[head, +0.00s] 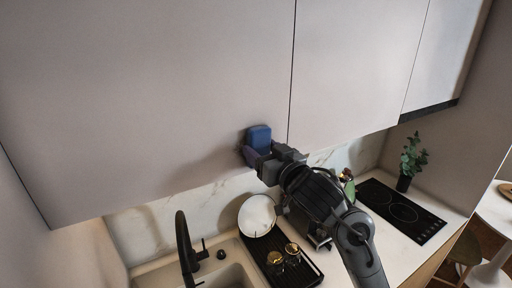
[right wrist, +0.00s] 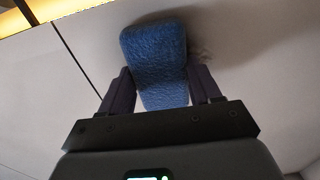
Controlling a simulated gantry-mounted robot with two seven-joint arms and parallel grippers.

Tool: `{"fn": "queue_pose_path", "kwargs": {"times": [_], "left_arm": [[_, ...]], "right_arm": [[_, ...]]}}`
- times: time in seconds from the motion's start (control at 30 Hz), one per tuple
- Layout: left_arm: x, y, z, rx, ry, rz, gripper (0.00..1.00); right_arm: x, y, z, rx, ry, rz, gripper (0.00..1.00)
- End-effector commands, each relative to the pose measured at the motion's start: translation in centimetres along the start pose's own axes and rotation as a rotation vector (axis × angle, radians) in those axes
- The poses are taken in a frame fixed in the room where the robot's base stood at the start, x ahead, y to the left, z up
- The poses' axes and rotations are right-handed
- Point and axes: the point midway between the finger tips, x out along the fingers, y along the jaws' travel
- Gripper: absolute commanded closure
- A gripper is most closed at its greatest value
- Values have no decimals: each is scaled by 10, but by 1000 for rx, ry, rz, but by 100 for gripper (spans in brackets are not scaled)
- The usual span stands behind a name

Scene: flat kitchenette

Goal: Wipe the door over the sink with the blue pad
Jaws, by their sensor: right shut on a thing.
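The blue pad (head: 259,138) is in my right gripper (head: 252,152), near the lower right corner of the wide cabinet door (head: 150,90) over the sink. In the right wrist view the blue pad (right wrist: 155,62) sits between the two dark fingers of my right gripper (right wrist: 160,85), which are shut on its sides. The pad's far face is turned to the door and looks close to it or touching; I cannot tell which. A faint grey smudge (right wrist: 204,52) shows on the door beside the pad. My left gripper is not in view.
Below are the sink (head: 225,278), a black faucet (head: 184,245), and a black rack (head: 300,272) with a white plate (head: 257,215) and glasses. A cooktop (head: 402,210) and a potted plant (head: 412,160) stand at right. A door seam lies just right of the pad.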

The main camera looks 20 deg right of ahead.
Motion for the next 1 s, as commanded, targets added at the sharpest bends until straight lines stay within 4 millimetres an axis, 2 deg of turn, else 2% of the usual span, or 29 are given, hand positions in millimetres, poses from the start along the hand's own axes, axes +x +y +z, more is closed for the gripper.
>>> {"fn": "queue_pose_path", "kwargs": {"times": [0.33,0.7,1.0], "left_arm": [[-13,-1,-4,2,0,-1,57],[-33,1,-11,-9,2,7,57],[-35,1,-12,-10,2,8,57]], "right_arm": [[1,15,-1,0,-4,3,62],[-1,40,-1,0,-4,2,62],[2,37,1,0,-1,0,62]]}}
